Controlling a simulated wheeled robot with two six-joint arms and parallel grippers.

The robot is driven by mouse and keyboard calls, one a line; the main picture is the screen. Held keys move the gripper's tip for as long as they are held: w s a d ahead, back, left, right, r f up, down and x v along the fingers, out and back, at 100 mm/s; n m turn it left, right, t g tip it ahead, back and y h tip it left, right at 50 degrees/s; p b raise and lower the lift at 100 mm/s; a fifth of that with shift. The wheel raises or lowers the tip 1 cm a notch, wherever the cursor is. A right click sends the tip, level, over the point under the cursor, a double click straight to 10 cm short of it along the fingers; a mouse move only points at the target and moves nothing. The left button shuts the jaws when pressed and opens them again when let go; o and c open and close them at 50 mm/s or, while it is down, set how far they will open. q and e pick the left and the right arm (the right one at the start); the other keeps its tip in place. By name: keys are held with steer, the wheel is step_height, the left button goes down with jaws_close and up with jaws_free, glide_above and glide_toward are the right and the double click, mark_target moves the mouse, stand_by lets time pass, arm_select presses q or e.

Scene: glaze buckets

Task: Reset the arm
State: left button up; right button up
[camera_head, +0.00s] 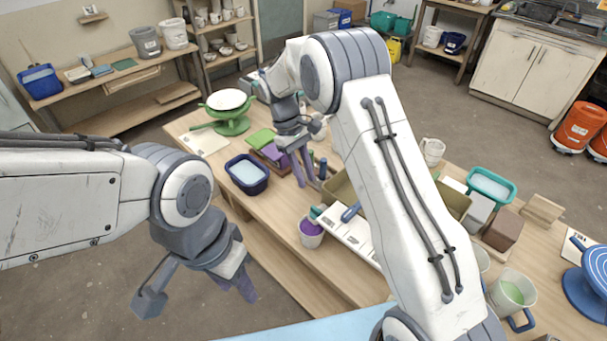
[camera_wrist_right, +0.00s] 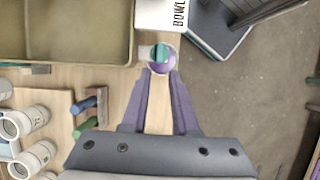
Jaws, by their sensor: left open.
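My left gripper (camera_head: 246,287) hangs over the floor at the table's near left side, its purple fingers open and pointing down. Nothing shows between them. My right arm reaches across the table, and my right gripper (camera_head: 303,170) points down above the tabletop near a dark blue tub. In the right wrist view its two purple fingers (camera_wrist_right: 160,75) are apart with bare wood between them. A small white bucket of purple glaze (camera_wrist_right: 161,66) with a teal-topped item shows just beyond the fingertips. The same bucket (camera_head: 311,236) stands at the table's near edge.
The wooden table (camera_head: 281,258) holds a blue tub (camera_head: 247,174), a green banding wheel (camera_head: 230,122), an olive tray (camera_head: 452,199), a teal tub (camera_head: 491,186) and a green-glaze bucket (camera_head: 513,292). Open floor (camera_head: 80,290) lies at the left.

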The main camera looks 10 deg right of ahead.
steer(key=shift+w+a+r, duration=0.15)
steer(key=shift+w+r, duration=0.05)
steer(key=shift+r, duration=0.45)
steer(key=s+a+r+t+y, duration=0.1)
steer(key=s+a+r, duration=0.2)
steer(key=s, duration=0.4)
steer(key=s+a+r+t+b, duration=0.1)
steer(key=s+a+r, duration=0.2)
steer(key=s, duration=0.3)
steer(key=s+a+r+t+y, duration=0.1)
steer(key=s+a+r, duration=0.15)
steer(key=s, duration=0.45)
steer(key=s+d+f+y, duration=0.1)
steer(key=s, duration=0.9)
steer(key=shift+d+f+n+t, duration=0.25)
steer(key=shift+f+n+t, duration=0.05)
steer(key=shift+f, duration=0.05)
